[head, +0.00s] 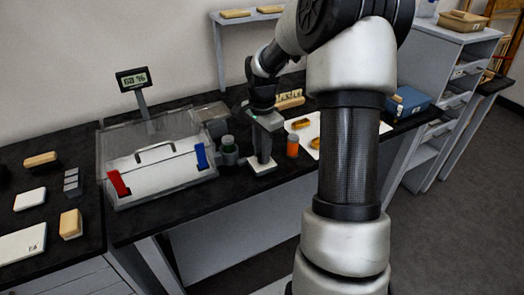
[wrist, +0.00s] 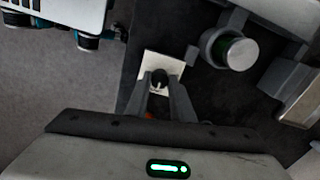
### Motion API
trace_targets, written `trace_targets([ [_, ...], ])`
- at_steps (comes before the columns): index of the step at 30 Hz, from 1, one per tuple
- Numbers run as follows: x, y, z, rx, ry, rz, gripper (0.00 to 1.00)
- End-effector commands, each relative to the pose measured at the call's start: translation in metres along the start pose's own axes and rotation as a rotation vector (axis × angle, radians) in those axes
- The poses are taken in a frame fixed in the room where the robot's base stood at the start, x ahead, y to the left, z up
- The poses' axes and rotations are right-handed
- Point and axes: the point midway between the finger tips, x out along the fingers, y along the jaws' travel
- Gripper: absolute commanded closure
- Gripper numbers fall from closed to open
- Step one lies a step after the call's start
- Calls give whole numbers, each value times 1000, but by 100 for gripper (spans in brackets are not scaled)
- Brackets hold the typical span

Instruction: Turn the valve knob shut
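The valve knob (wrist: 160,78) is small and black, with a light mark on it, and sits on a pale square plate in the wrist view. The plate (wrist: 147,66) also shows in the head view (head: 263,168), under my gripper. My gripper (wrist: 160,84) points down at the knob, its two grey fingers apart with the knob between their tips. I cannot tell whether the fingertips touch the knob. In the head view my gripper (head: 263,158) hides the knob.
A clear-lidded case (head: 155,165) with red and blue clasps stands left of my gripper. A green-banded cylinder (wrist: 238,50) is close by. An orange jar (head: 292,146) stands to the right, near a white sheet (head: 312,128) with tan pieces. A blue box (head: 408,102) is farther right.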

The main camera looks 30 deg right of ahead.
Motion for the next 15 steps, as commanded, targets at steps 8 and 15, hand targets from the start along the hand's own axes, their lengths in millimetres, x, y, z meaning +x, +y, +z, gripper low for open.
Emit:
trace_targets([
  [8, -1, 0, 0, -30, 1, 1, 100],
  [15, -2, 0, 0, -153, 0, 1, 100],
])
